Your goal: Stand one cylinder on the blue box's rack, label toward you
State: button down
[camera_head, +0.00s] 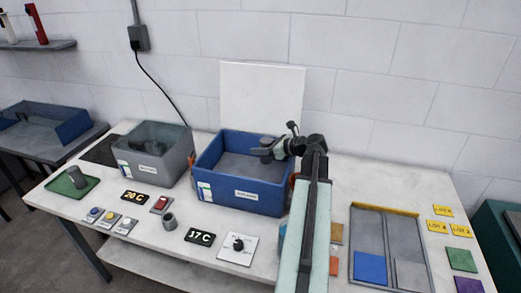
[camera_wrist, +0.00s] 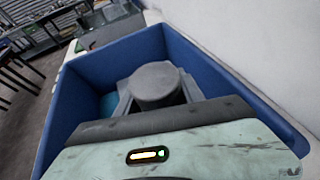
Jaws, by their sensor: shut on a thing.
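The blue box (camera_head: 240,195) stands open near the middle of the bench, with a white label on its front. My gripper (camera_head: 266,152) is over the box's back right part. In the wrist view, my gripper (camera_wrist: 157,98) is shut on a grey cylinder (camera_wrist: 156,80), inside the outline of the blue box (camera_wrist: 135,55). The cylinder's label and lower end are hidden, and I cannot tell whether it touches the rack. Another grey cylinder (camera_head: 76,176) leans on a green tray (camera_head: 62,188) at the left. A short grey cylindrical piece (camera_head: 168,221) stands in front of the boxes.
A grey box (camera_head: 150,165) stands left of the blue box. A white panel (camera_head: 262,98) rises behind it. Displays, buttons and a dial (camera_head: 238,245) line the front. A divided tray (camera_head: 385,225) lies right of my arm.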

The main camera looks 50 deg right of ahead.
jog(key=shift+s+a+f+b, duration=0.15)
jog(key=shift+f+b, duration=0.3)
jog(key=c, duration=0.7)
grip_release()
jog(key=shift+f, duration=0.1)
jog(key=shift+a, duration=0.1)
jog(key=shift+r, duration=0.25)
jog(key=shift+r+p, duration=0.7)
jog(key=shift+p, duration=0.3)
jog(key=p+v, duration=0.2)
jog(key=v, duration=0.3)
jog(key=p+v, duration=0.2)
jog(key=v, duration=0.4)
jog(key=shift+s+d, duration=0.3)
jog(key=shift+s, duration=0.05)
